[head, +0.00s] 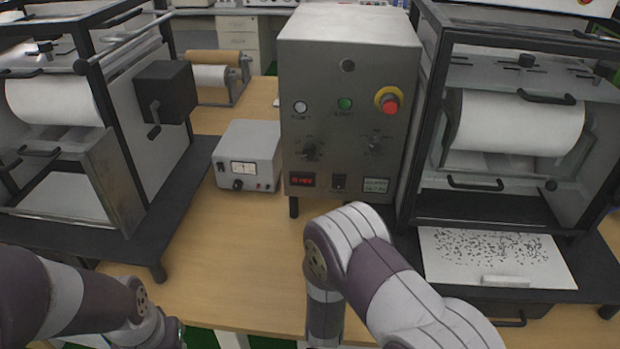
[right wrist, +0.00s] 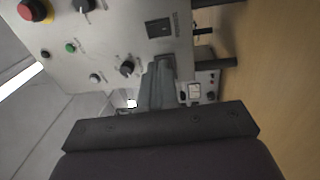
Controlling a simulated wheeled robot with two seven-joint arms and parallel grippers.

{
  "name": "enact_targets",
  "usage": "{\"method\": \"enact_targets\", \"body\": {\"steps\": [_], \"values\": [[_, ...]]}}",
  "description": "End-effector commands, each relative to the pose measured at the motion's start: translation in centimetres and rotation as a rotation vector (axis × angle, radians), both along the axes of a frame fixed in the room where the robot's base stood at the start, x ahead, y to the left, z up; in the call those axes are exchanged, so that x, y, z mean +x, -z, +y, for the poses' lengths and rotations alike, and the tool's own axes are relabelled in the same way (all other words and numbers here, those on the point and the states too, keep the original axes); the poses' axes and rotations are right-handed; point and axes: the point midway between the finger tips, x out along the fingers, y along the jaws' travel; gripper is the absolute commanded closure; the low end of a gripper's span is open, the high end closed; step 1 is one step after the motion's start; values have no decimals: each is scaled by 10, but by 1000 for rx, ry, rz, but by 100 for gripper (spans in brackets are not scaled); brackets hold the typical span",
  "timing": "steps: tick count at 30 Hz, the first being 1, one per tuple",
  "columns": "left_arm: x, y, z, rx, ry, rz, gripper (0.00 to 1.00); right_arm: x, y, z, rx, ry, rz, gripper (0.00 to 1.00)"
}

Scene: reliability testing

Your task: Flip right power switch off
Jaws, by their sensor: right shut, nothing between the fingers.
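A grey control box (head: 352,80) stands in the middle of the table. In the right wrist view the box front is turned sideways and the dark switch (right wrist: 158,28) shows near the top. My right gripper (right wrist: 162,72) is shut and empty, its tips over the lower part of the panel, below the switch in that view. Contact cannot be told. The right gripper is hidden in the head view. My left gripper is out of view.
A small grey meter unit (head: 247,155) stands left of the box. Framed roll machines stand at left (head: 90,130) and right (head: 520,120). A red button (head: 390,104) and knobs (head: 311,150) stick out of the panel. The table in front of the meter unit is clear.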

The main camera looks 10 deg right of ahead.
Motion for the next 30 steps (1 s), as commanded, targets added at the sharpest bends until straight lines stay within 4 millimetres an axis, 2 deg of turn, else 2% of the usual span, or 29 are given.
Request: {"method": "enact_targets", "body": {"steps": [10, 14, 17, 30], "values": [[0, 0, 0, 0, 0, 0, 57, -2, -2, 0, -34, 8, -20, 100], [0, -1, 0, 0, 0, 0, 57, 5, -3, -2, -33, 8, -19, 100], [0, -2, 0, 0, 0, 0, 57, 20, -6, -7, -31, 10, -21, 100], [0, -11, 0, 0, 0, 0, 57, 107, -16, -32, -31, 9, -20, 100]]}}
